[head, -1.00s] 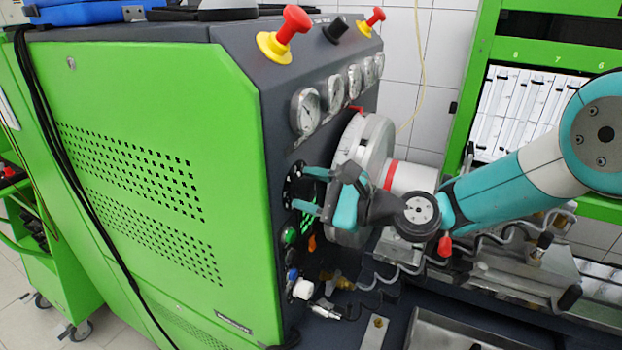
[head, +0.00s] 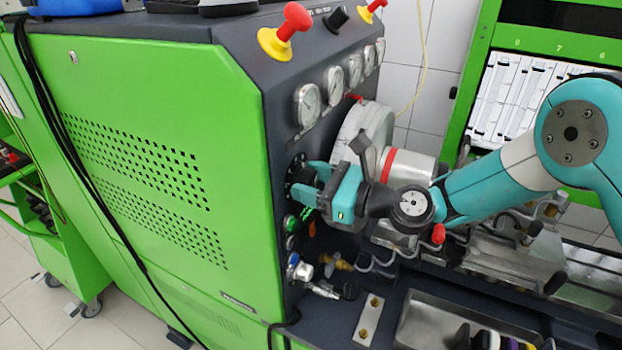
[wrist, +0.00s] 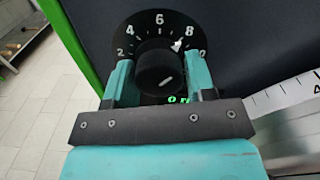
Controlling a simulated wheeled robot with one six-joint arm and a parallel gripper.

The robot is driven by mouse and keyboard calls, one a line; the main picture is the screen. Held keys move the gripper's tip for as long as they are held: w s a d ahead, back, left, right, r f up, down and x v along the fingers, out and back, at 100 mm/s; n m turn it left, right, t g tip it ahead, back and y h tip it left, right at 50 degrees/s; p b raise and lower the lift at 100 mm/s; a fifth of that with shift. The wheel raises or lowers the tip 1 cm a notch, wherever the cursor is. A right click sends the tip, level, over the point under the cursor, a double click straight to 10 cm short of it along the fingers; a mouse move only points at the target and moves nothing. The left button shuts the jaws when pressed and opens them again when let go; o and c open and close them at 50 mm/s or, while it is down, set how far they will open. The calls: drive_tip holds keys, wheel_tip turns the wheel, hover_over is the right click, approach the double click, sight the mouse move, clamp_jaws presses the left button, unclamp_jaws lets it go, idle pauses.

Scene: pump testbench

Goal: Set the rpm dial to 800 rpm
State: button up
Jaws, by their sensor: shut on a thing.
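The rpm dial shows in the wrist view as a black disc (wrist: 126,38) with white numbers and a round black knob (wrist: 155,68) at its centre. A white pointer-like mark sits close to the 8, and a short white line shows on the knob's face. My gripper (wrist: 158,82) is shut on the knob, with one teal finger on each side. In the head view my gripper (head: 303,184) reaches the dial (head: 297,163) on the dark panel and partly hides it. Green display characters (wrist: 178,99) show below the knob, mostly hidden by my gripper.
Gauges (head: 308,104) line the panel above the dial. A green button (head: 291,222) and connectors sit below it. A large metal disc (head: 362,130) stands close behind my gripper. A red-and-yellow emergency knob (head: 285,32) is on top. A graduated scale (wrist: 295,92) lies right in the wrist view.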

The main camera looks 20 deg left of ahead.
drive_tip(key=shift+f, duration=0.15)
drive_tip(key=o, duration=0.8)
drive_tip(key=shift+d, duration=0.1)
drive_tip(key=d+b, duration=1)
drive_tip(key=d, duration=0.1)
drive_tip(key=s+d+b, duration=0.1)
drive_tip(key=d+b, duration=0.5)
drive_tip(key=shift+d, duration=0.1)
drive_tip(key=shift+s, duration=0.1)
drive_tip(key=shift+r, duration=0.2)
